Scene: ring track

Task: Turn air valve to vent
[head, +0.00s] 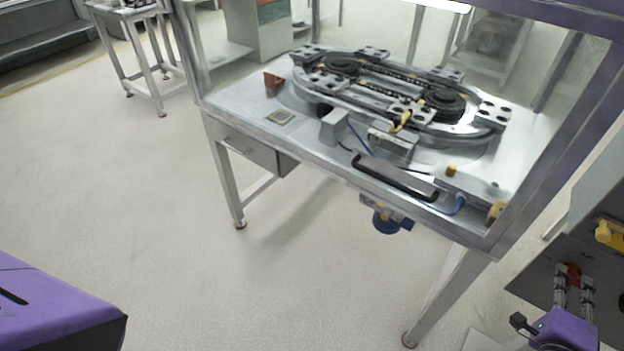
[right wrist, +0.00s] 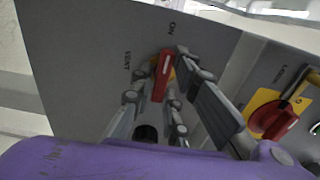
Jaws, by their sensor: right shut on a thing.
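The air valve has a red handle (right wrist: 162,76) on a yellow base, on a grey panel (right wrist: 95,40). In the right wrist view the handle points up toward the "ON" label, with the "VENT" label to its left. My right gripper (right wrist: 166,90) has its fingers on both sides of the handle and is shut on it. In the head view my right gripper (head: 574,284) is at the lower right, with a bit of the red handle (head: 573,270) between its fingertips. My left gripper is not in view.
A second red knob on a yellow plate (right wrist: 268,115) is right of the valve in the right wrist view. A ring track (head: 385,90) stands on a framed table (head: 240,105) left of the panel. Open floor (head: 150,200) lies at the left.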

